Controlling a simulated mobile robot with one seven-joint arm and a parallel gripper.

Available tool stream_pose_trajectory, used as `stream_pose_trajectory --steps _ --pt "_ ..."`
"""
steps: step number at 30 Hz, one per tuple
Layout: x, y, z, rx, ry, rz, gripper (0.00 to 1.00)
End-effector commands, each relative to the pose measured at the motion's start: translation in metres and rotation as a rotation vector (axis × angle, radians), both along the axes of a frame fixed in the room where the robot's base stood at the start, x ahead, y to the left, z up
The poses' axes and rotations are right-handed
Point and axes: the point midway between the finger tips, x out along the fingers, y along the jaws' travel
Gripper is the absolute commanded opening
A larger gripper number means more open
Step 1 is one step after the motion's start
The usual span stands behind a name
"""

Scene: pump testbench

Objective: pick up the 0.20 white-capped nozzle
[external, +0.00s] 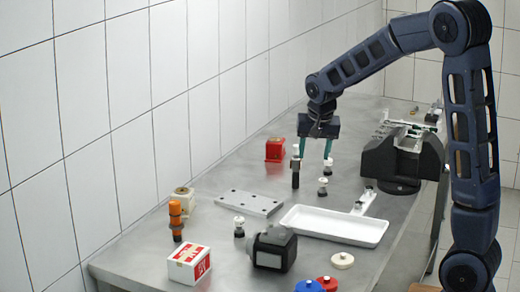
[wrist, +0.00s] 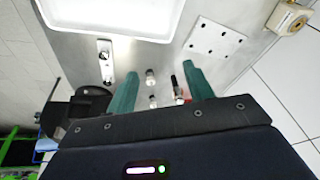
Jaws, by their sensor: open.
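Several small white-capped nozzles stand on the metal bench; no size marking is readable, so I cannot tell which is 0.20. In the external view, a short one (external: 323,187) stands below my gripper, another (external: 328,167) just behind it, a tall dark one (external: 295,167) by the left finger, and one (external: 239,227) farther forward. My gripper (external: 316,158) points down, open and empty, with green fingers. In the wrist view my gripper (wrist: 162,70) has two short nozzles (wrist: 150,77) (wrist: 152,101) between its fingers' lines; a dark one (wrist: 174,83) is beside the right finger.
A white tray (external: 334,224) lies in front, with a drilled plate (external: 250,203) to its left. A red box (external: 275,150) stands behind. A dark vise-like fixture (external: 402,160) stands right. An orange-topped part (external: 175,218), red-white box (external: 188,264) and black block (external: 273,250) stand nearer.

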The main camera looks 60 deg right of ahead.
Motion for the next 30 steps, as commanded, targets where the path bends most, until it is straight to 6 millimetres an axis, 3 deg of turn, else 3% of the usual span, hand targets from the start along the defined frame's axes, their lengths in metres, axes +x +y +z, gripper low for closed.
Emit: stream_pose_trajectory --steps 9,15,21,30 --pt "0.028 -0.097 -0.061 -0.063 0.031 -0.246 0.52" --pt "0.034 -0.146 -0.092 -0.110 0.043 -0.361 0.52" --pt "0.036 -0.168 -0.106 -0.132 0.043 -0.410 0.52" --pt "0.036 -0.181 -0.132 -0.135 0.046 -0.416 0.52"
